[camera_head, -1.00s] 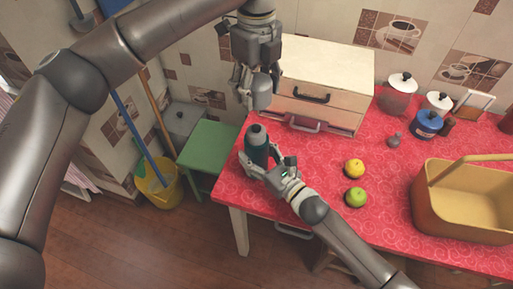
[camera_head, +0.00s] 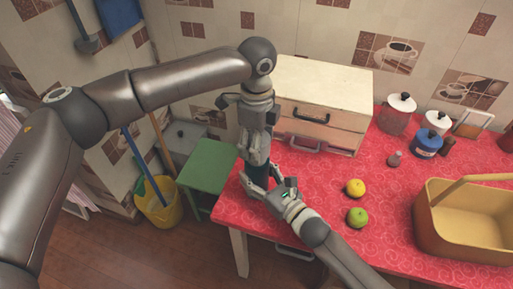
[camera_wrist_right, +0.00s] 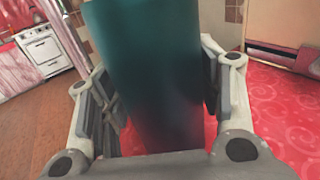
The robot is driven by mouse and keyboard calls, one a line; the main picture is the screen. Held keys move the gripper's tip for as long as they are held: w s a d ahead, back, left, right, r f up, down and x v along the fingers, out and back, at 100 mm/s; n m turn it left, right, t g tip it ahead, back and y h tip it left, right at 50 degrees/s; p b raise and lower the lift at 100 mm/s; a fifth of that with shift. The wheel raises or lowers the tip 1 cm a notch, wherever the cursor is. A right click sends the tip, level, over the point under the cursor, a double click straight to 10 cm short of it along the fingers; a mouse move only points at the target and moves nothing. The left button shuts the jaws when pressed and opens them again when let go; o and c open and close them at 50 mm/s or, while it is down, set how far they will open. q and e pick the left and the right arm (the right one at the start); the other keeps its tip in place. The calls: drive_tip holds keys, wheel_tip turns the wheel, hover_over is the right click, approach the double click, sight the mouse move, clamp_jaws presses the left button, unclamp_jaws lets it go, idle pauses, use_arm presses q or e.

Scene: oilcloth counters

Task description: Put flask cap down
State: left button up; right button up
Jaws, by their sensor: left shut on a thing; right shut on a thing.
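A dark teal flask (camera_head: 262,179) stands upright near the left end of the red counter. My right gripper (camera_head: 276,190) is shut around its body, and the flask fills the middle of the right wrist view (camera_wrist_right: 150,75) between the fingers. My left gripper (camera_head: 257,150) points down directly above the flask. It is shut on the grey flask cap (camera_head: 260,156), mostly hidden between its fingers. The cap is at the flask's top; I cannot tell whether it touches. The flask's neck is hidden.
The red counter (camera_head: 310,185) has free room right of the flask. A yellow fruit (camera_head: 355,187) and a green apple (camera_head: 357,217) lie there. A cream drawer box (camera_head: 325,90) stands behind, jars at the back right, and a yellow basket (camera_head: 465,245) at right.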

use_arm(q)
drive_tip(key=shift+f, duration=1.25)
drive_tip(key=shift+f, duration=0.15)
drive_tip(key=o, duration=0.9)
wheel_tip(320, 180, up, 12)
drive_tip(key=shift+r, duration=0.2)
